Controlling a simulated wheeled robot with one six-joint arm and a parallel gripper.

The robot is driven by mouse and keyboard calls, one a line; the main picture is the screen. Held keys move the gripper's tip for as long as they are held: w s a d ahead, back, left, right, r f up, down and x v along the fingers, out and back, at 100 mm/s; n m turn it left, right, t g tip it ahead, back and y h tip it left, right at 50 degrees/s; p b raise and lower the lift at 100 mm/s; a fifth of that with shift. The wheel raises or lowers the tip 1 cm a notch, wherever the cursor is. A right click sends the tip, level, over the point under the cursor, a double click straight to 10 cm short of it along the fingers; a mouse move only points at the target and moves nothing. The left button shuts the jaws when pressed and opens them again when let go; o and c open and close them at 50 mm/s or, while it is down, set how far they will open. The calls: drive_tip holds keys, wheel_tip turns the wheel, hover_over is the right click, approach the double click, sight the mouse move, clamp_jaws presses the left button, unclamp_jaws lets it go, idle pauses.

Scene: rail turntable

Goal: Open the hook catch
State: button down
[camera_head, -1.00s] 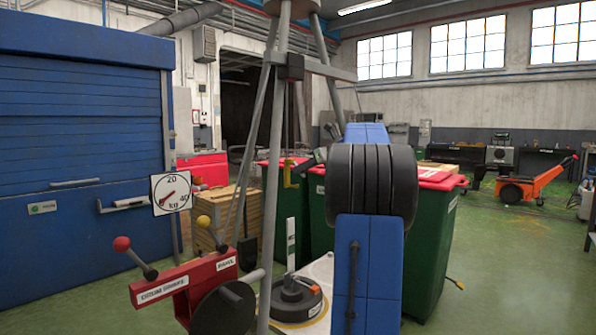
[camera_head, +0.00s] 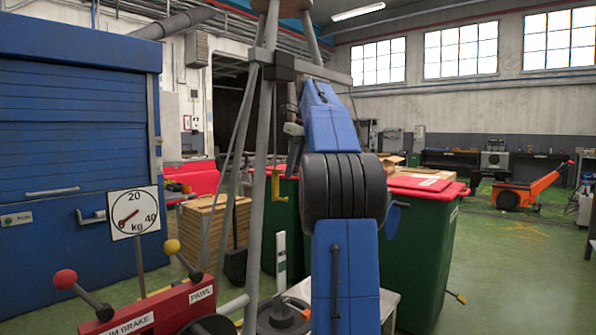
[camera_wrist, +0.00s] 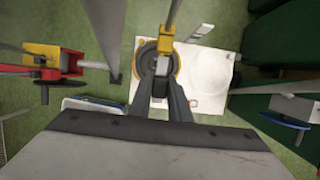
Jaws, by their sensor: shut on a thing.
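A yellow hook (camera_head: 276,185) hangs beside the grey tripod leg in the head view. In the wrist view the yellow hook (camera_wrist: 166,40) shows just beyond my fingertips, on a grey rod or line. My gripper (camera_wrist: 161,90) is shut on a small grey piece close below the yellow part, which I take to be the hook catch (camera_wrist: 159,89). The jaws hide most of this piece, and I cannot tell whether the catch is open. In the head view the tripod and my arm largely hide my gripper.
Tripod legs (camera_head: 259,200) stand close to my arm. A red winch frame (camera_head: 170,308) with ball-topped levers and a dial scale (camera_head: 134,212) are at left. A round dark weight (camera_wrist: 149,62) lies on a white plate (camera_wrist: 215,68) below. Green bins (camera_head: 425,250) stand behind.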

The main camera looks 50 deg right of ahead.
sight(297, 174)
drive_tip(key=shift+w+r+g, duration=0.15)
drive_tip(key=shift+r+g, duration=0.05)
drive_tip(key=shift+g, duration=0.3)
drive_tip(key=c, duration=1.6)
unclamp_jaws()
drive_tip(key=shift+c, duration=0.2)
drive_tip(key=shift+r, duration=0.1)
drive_tip(key=shift+v, duration=3.6)
